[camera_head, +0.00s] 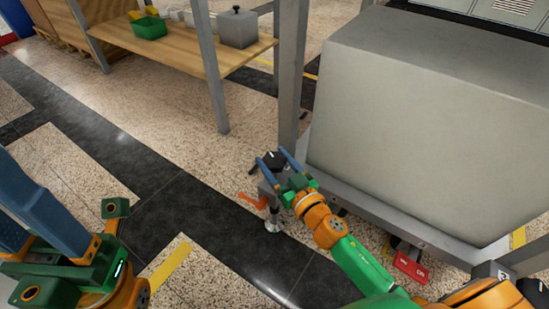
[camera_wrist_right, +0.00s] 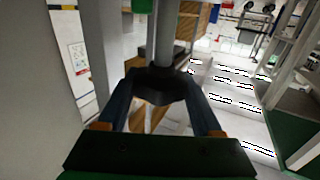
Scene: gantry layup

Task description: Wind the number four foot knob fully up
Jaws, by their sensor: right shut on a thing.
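A black foot knob (camera_head: 273,158) sits on an upright post at the near left corner of the grey machine's frame. It also shows in the right wrist view (camera_wrist_right: 160,86), on a grey vertical rod. My right gripper (camera_head: 277,163) is shut on this knob, with a blue finger on each side. No number on the knob can be read. An orange crank-shaped part (camera_head: 252,200) and a round metal foot (camera_head: 273,225) show below it. My left gripper (camera_head: 30,210) is at the left edge, away from the knob; its fingertips are cut off by the frame.
The big grey block (camera_head: 430,120) on its frame rises right beside my right gripper. A grey upright post (camera_head: 291,75) stands just behind it. A wooden table (camera_head: 175,45) with a green bin (camera_head: 149,27) is at the back left. A red box (camera_head: 410,267) lies below the frame. The floor at left is clear.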

